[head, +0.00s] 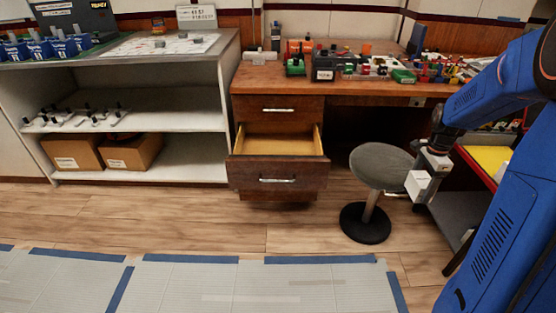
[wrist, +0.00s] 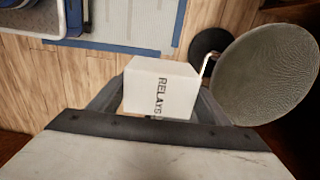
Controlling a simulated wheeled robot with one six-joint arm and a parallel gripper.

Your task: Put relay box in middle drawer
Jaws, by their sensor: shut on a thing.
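A white relay box (wrist: 160,88) marked "RELAYS" shows in the wrist view between the fingers of my gripper (wrist: 158,104). My gripper is shut on it and holds it above the floor. In the head view the relay box (head: 417,185) hangs below my gripper (head: 428,172) at the right, beside the stool. The middle drawer (head: 277,178) of the wooden desk is pulled out. The visible part of its inside (head: 290,145) looks empty. The box is to the right of the drawer and apart from it.
A round grey stool (head: 382,166), also in the wrist view (wrist: 268,75), stands between the open drawer and my gripper. The desk top (head: 262,78) is cluttered at the right. A grey shelf unit (head: 190,170) stands left of the desk. Open floor (head: 215,225) lies before the drawer.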

